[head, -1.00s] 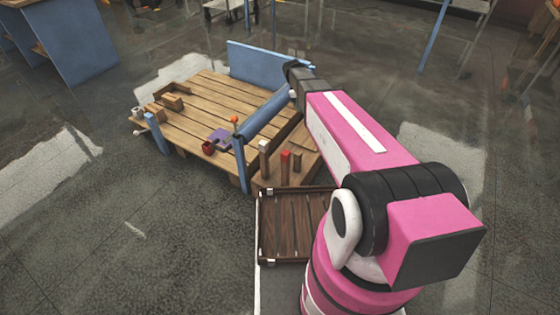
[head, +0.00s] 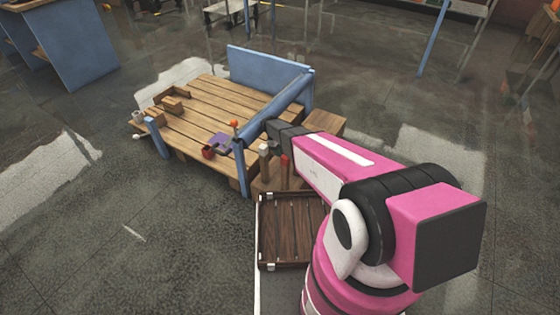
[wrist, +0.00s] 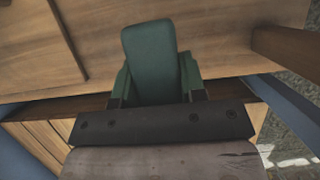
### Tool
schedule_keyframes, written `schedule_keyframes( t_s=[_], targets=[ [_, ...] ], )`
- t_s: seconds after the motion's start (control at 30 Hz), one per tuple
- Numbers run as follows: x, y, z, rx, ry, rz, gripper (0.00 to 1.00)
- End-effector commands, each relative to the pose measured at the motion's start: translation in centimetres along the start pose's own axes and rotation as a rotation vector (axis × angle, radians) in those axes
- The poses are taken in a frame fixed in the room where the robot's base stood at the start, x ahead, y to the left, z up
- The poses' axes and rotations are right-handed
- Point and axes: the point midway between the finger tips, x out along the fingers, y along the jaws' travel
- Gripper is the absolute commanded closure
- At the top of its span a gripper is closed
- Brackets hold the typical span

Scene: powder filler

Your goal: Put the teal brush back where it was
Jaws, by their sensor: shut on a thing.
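In the wrist view the teal brush (wrist: 150,48) shows as a dark green-teal block in the middle. My gripper (wrist: 155,82) is shut on it, with green finger parts on either side. Wooden boards lie beyond the brush in that view; its height above them cannot be told. Its bristles cannot be made out. In the head view the dark end of my arm is beside the blue rail (head: 272,112) at the right side of the slatted wooden table (head: 195,105). The fingers and brush cannot be made out there.
A pale-topped post (head: 263,151) and a red-topped post (head: 284,164) stand close to my arm's end. A purple item (head: 219,141) and red cup (head: 208,152) sit on the table's near edge. A dark slatted tray (head: 291,197) lies nearer me. A wooden block (head: 320,122) shows behind my arm.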

Motion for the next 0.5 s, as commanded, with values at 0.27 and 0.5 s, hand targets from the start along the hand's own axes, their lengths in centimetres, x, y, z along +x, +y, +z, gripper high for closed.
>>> schedule_keyframes(
  t_s=[0.27, 0.5],
  targets=[
    [3.0, 0.1, -1.3, 0.000, -0.001, 0.000, 0.81],
    [5.8, 0.1, -2.4, 0.000, -0.002, -0.001, 0.81]
  ],
)
